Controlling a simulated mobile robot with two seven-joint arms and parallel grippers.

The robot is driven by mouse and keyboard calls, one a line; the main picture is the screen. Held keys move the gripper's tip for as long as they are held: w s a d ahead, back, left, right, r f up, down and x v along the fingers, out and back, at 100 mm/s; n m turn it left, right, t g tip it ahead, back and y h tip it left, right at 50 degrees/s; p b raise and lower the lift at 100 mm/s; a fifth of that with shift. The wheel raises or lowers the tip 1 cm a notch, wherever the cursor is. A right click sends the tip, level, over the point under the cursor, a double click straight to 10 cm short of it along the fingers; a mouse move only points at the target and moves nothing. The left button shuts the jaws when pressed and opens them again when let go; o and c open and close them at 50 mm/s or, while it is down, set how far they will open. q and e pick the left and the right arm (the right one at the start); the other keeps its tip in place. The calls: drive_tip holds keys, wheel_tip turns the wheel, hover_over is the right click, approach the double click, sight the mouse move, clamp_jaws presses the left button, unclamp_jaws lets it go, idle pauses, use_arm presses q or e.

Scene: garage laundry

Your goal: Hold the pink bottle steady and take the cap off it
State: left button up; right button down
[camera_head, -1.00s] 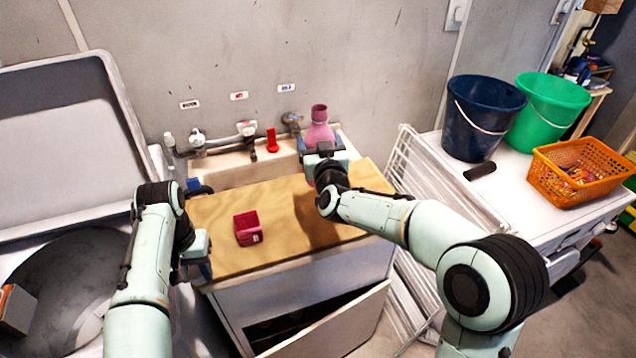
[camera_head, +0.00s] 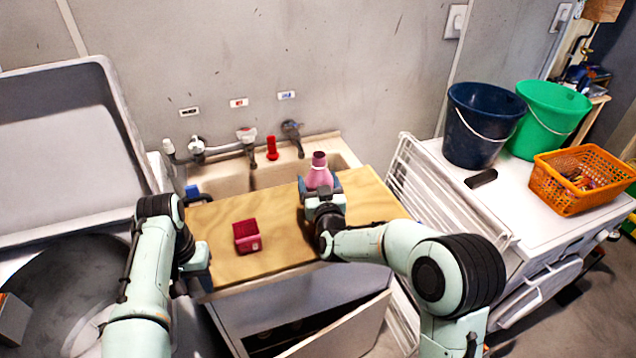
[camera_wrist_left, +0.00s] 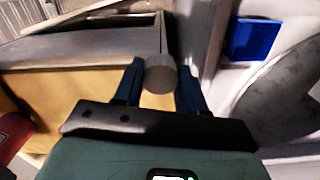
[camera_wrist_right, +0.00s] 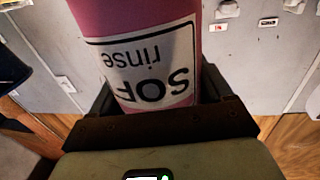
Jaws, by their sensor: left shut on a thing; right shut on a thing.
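The pink bottle (camera_head: 319,176) is upright over the back right part of the wooden board (camera_head: 282,238), with a darker reddish top. My right gripper (camera_head: 320,191) is shut around its body; its label fills much of the right wrist view (camera_wrist_right: 150,65). Whether the bottle's base touches the board is hidden. My left gripper (camera_head: 203,280) is low at the board's left front edge, away from the bottle. In the left wrist view it is shut on a small grey round piece (camera_wrist_left: 160,74); I cannot tell for sure that this is the cap.
A small red open box (camera_head: 246,236) sits on the board, left of the bottle. Behind are the sink (camera_head: 235,183), its taps and a red object (camera_head: 272,149). A white rack (camera_head: 440,195), two buckets and an orange basket (camera_head: 570,200) are at right.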

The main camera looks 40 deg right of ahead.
unclamp_jaws()
drive_tip(key=shift+f, duration=0.1)
